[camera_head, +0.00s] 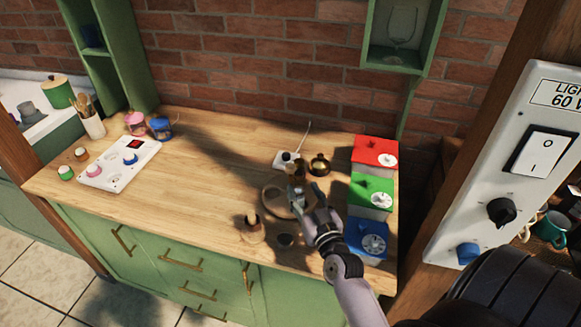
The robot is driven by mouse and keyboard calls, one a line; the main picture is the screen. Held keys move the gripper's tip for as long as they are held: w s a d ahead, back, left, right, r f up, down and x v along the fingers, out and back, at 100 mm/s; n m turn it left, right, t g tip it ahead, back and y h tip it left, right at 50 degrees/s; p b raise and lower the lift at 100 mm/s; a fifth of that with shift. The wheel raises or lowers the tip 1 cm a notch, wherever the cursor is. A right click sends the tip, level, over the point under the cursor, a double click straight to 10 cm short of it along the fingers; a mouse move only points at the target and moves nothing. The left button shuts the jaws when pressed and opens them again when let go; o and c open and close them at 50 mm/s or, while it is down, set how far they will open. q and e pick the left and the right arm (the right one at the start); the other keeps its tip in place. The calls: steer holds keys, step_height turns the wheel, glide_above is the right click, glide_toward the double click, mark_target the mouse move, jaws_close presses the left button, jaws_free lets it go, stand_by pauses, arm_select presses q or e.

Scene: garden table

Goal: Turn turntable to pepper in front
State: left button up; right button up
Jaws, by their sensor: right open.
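The turntable (270,202) is a round wooden disc on the right part of the wooden counter. My right gripper (299,196) is over it, open, with the arm coming in from the bottom right and covering its right side. A small dark brown item (298,171) shows at its back edge, just behind the gripper. I cannot tell whether this is the pepper, nor whether the fingers touch anything. My left gripper is not in view.
Red (372,149), green (369,195) and blue (366,236) boxes with dials line the counter's right end. A wooden piece with an upright handle (252,230) stands front left of the turntable. A brass pot (319,166) is behind. The counter's middle is clear.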

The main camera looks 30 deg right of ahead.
mark_target(292, 169)
steer(key=b+x, duration=0.2)
steer(key=x, duration=0.9)
steer(key=shift+w, duration=0.1)
steer(key=shift+c, duration=0.5)
jaws_close()
